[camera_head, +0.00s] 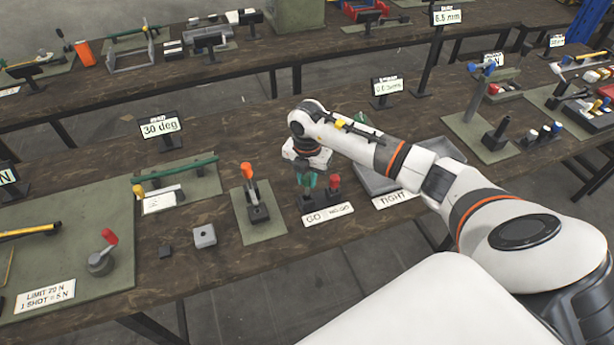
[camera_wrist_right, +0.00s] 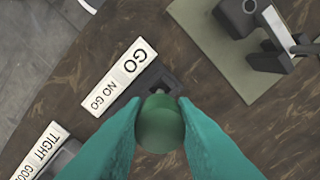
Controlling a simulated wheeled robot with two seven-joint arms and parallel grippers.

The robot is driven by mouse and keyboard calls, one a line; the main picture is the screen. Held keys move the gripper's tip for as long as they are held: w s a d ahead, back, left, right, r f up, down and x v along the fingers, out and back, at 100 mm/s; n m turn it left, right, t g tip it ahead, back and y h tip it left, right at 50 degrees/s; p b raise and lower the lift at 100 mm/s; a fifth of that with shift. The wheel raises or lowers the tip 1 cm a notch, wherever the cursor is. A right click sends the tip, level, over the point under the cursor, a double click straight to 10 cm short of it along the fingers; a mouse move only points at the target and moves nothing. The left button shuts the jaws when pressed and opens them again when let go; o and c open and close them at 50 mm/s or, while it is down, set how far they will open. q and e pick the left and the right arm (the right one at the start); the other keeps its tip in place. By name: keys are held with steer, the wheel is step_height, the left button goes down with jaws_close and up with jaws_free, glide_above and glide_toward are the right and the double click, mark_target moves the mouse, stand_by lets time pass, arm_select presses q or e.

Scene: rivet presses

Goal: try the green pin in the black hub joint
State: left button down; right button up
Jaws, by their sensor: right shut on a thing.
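My right gripper (camera_head: 307,181) points down over the black GO/NO GO stand (camera_head: 316,203). In the right wrist view its teal fingers (camera_wrist_right: 160,130) are shut on the green pin (camera_wrist_right: 158,124), whose round end faces the camera. The stand's dark block (camera_wrist_right: 158,78) shows just beyond the pin; I cannot tell whether the pin's lower end is clear of it. A red pin (camera_head: 334,184) stands beside the gripper. A black joint with an orange lever (camera_head: 249,174) stands on a green mat to the left; I cannot tell whether it is the hub joint. My left gripper is not in view.
A grey block with a hole (camera_head: 205,236) and a small black block (camera_head: 165,252) lie on bare wood at the left. A grey tray (camera_head: 375,178) with a TIGHT label (camera_head: 394,198) is right of the stand, partly behind my arm. A 30 deg sign (camera_head: 160,127) stands behind.

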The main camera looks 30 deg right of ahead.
mark_target(307, 195)
steer(key=shift+f+b, duration=1.45)
steer(key=shift+f, duration=0.5)
steer(key=o, duration=1)
steer(key=shift+o, duration=0.2)
steer(key=shift+r, duration=0.1)
step_height(307, 195, up, 12)
steer(key=shift+f+b, duration=0.1)
steer(key=shift+b, duration=1.05)
